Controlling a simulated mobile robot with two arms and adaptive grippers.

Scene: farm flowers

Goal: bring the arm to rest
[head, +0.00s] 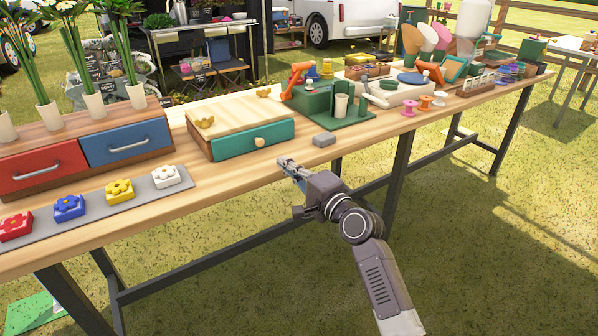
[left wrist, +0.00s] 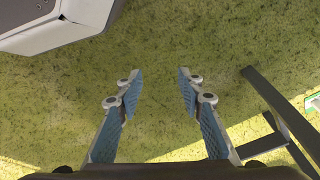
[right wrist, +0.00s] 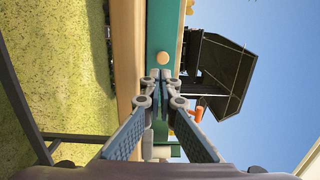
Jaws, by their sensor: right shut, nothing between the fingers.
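My right gripper (head: 286,164) is in front of the long wooden table (head: 232,183), near its front edge, in the head view. Its fingers are shut with nothing between them, and the right wrist view shows the fingertips (right wrist: 160,75) together. They point toward the teal drawer (head: 232,143) with a round knob, which also shows in the right wrist view (right wrist: 163,30). My left gripper (left wrist: 156,88) does not show in the head view. In the left wrist view its fingers stand apart and empty over grass.
A small grey block (head: 324,139) lies on the table right of the teal drawer. Red (head: 30,172) and blue (head: 127,142) drawers stand at the left behind a grey strip with flower blocks (head: 119,190). Grass lies in front.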

